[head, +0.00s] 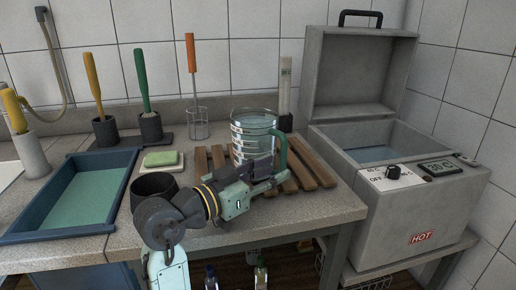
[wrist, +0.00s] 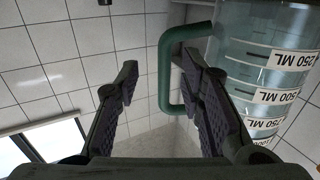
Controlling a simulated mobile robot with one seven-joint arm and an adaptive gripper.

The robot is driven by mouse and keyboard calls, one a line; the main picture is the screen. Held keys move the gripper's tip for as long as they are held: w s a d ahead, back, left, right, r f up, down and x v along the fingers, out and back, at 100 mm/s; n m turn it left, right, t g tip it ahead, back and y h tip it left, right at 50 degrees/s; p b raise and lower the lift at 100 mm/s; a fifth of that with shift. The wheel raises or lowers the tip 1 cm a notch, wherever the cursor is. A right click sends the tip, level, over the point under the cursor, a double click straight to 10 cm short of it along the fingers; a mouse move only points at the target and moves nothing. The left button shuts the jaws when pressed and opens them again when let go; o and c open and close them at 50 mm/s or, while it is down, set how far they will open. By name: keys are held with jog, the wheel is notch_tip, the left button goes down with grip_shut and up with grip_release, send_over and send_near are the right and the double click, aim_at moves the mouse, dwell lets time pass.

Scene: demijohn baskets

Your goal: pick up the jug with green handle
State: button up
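The jug (head: 246,128) is clear, with white measuring marks and a green handle (head: 282,152). It stands upright on the wooden slatted rack, and my gripper hides its lower part in the head view. In the wrist view the jug (wrist: 270,65) fills the upper right, with its green handle (wrist: 163,75) in the upper middle. My gripper (head: 284,178) is in front of the jug, near the handle's lower end. In the wrist view my gripper (wrist: 160,85) is open, and the handle shows between the two fingertips. I cannot tell whether a finger touches it.
The slatted rack (head: 316,168) lies on the counter. A grey box with a raised lid (head: 420,205), marked HOT, stands to the right. A dark pot (head: 153,188), a green sponge (head: 160,158) and a blue tray (head: 122,178) are left. Brushes in holders (head: 150,127) stand behind.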

aim_at(281, 164)
jog(key=p+x, duration=0.1)
jog(key=x, duration=0.3)
jog(key=shift+w+r, duration=0.1)
jog(key=shift+w, duration=0.2)
jog(key=shift+a, duration=0.1)
jog(key=shift+c, duration=0.2)
grip_shut()
dwell(0.4)
jog(key=shift+r, duration=0.15)
